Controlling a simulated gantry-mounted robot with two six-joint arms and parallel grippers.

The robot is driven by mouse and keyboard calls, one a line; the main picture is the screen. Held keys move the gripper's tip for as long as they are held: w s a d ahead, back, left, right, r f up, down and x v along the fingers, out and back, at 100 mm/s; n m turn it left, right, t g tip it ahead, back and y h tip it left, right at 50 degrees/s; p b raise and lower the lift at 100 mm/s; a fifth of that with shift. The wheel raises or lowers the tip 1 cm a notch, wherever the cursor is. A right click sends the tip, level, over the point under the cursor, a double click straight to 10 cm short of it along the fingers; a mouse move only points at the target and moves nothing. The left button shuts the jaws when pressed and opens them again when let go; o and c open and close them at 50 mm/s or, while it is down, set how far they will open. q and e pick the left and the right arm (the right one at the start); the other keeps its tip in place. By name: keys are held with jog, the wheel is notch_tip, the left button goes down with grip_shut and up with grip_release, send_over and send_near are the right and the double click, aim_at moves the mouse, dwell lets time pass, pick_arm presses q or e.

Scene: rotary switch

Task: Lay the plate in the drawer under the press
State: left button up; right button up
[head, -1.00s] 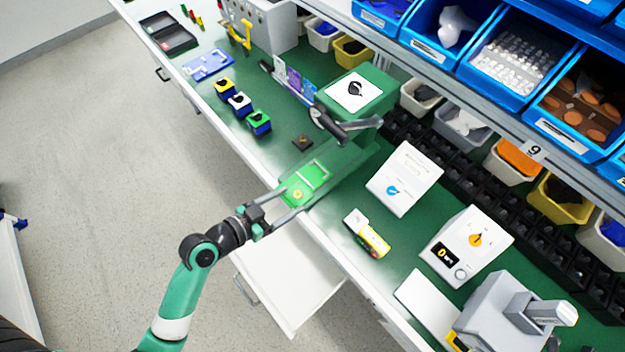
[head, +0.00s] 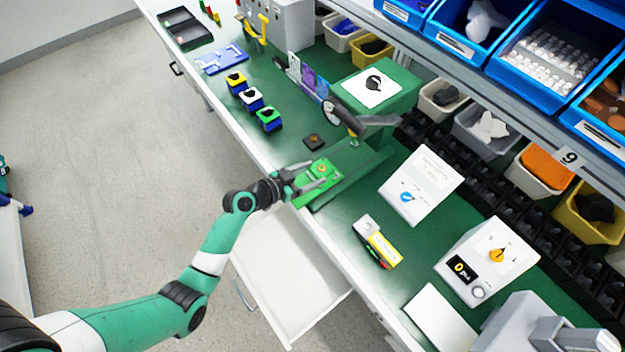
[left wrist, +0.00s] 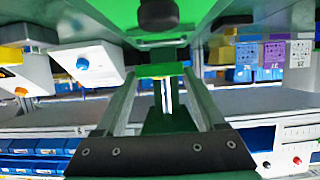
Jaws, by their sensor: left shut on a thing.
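The plate (head: 321,170), a green rectangle with a small orange-yellow disc on it, is at the foot of the press. My left gripper (head: 318,180) reaches in over the table edge and is shut on the plate, one finger on each side. In the left wrist view a green edge (left wrist: 163,70) spans between the fingertips. The press (head: 390,80) is a green block with a white label and a dark lever. The white drawer (head: 275,262) is pulled out below the table edge and looks empty. I cannot tell whether the plate touches the press base. My right gripper is not in view.
A dark square tile (head: 314,142) and several coloured cubes (head: 251,97) lie left of the press. White dial boxes (head: 421,185) and a yellow-white device (head: 377,243) stand right. Blue bins (head: 545,60) are on the shelf. The floor left of the drawer is clear.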

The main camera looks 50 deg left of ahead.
aim_at(311, 178)
pick_arm(q)
jog(key=f, duration=0.1)
jog(key=f+b, duration=0.1)
jog(key=w+f+b, duration=0.1)
jog(key=shift+a+f, duration=0.1)
jog(key=shift+a, duration=0.15)
jog(key=shift+f, duration=0.3)
jog(key=shift+f, duration=0.15)
jog(key=o, duration=1.5)
jog(key=shift+b, duration=0.3)
jog(key=shift+s+p, duration=0.3)
jog(key=shift+p, duration=0.05)
jog(key=p+v, duration=0.2)
jog(key=v, duration=0.9)
jog(key=shift+d+p, duration=0.2)
jog(key=shift+p, duration=0.1)
